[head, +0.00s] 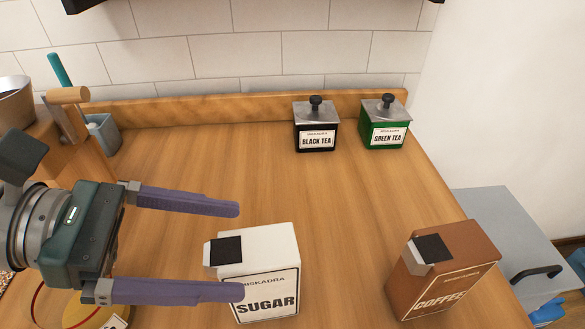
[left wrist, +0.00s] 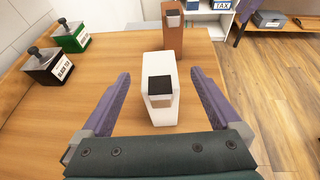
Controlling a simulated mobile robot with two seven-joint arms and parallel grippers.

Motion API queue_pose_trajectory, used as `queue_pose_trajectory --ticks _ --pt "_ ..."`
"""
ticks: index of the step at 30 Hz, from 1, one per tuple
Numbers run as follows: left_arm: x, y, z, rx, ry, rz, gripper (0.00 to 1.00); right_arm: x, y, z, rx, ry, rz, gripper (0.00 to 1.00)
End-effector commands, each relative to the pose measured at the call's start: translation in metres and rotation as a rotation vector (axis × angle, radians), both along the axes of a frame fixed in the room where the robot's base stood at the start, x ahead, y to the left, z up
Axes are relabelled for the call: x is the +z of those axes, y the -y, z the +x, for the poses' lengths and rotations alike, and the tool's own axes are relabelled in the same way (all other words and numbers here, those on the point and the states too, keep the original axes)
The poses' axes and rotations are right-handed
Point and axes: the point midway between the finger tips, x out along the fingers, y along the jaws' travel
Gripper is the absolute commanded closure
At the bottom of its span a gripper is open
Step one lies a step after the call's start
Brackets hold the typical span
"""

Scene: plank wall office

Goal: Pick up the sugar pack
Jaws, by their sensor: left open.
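The sugar pack (head: 268,267) is a white box with a black patch on top and a SUGAR label. It stands upright on the wooden counter, near the front middle in the head view. My left gripper (head: 240,250) comes in from the left, open, its purple fingers pointing right at the pack. In the head view, the near fingertip overlaps the pack's lower left side. In the left wrist view the white pack (left wrist: 160,88) stands ahead, between the lines of the two spread fingers. I cannot tell whether a finger touches it. My right gripper is not in view.
A brown coffee pack (head: 443,270) stands to the right of the sugar. A black tea tin (head: 316,127) and a green tea tin (head: 385,125) stand at the back. The counter's middle (head: 220,160) is clear. Its right edge borders a lower grey cabinet (head: 505,230).

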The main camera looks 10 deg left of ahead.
Motion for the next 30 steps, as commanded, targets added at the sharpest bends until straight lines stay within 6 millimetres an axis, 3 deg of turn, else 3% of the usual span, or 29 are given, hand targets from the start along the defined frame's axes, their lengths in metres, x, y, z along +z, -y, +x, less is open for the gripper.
queue_pose_trajectory --ticks 9,17,30 --pt "-0.023 0.036 0.015 -0.001 0.002 0.000 0.03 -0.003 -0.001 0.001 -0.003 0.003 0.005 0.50" --pt "-0.024 0.038 0.015 0.000 0.000 0.001 0.03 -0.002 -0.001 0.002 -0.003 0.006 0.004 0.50" --pt "-0.024 0.037 0.015 0.000 0.000 0.001 0.52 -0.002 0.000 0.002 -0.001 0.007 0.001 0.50"
